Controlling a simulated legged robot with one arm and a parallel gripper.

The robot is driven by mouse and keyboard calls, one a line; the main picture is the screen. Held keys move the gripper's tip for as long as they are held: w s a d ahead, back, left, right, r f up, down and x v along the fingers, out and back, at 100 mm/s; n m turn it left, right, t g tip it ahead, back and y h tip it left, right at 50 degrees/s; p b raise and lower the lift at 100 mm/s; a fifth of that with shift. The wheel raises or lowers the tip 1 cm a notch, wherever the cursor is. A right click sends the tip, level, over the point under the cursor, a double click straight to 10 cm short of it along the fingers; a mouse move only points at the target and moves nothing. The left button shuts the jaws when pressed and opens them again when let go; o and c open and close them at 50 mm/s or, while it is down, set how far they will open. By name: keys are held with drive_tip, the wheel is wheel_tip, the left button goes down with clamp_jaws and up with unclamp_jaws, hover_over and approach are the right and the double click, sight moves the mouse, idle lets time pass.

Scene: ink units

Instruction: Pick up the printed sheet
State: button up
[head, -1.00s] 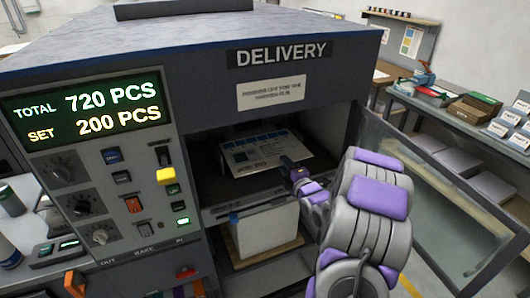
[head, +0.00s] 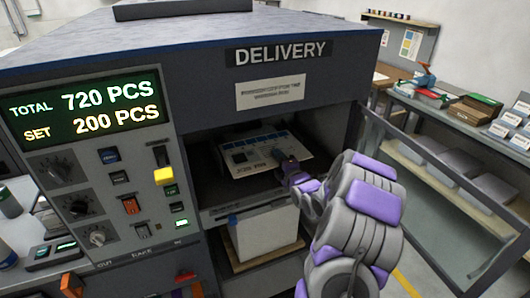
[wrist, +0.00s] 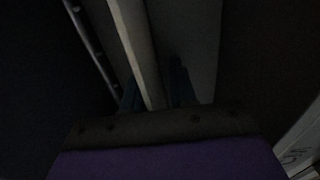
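The printed sheet (head: 246,155), pale with a row of blue blocks and dark lettering, lies in the upper bay of the delivery unit. My gripper (head: 281,160) reaches into the bay from the right, with its tip over or at the sheet's right part. In the dark wrist view, my gripper's two fingers (wrist: 155,92) stand apart, on either side of a pale strip (wrist: 134,45). I cannot tell whether this strip is the sheet's edge or whether the fingers touch it.
The delivery unit's dark housing (head: 325,115) closes in above and beside the bay. A white stack (head: 265,232) stands below. The clear door (head: 440,205) is swung open at right. A control panel (head: 120,190) is at left, and a cluttered bench (head: 455,120) stands behind.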

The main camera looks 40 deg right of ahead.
drive_tip(key=shift+a, duration=0.3)
clamp_jaws()
drive_tip(key=shift+d, duration=0.1)
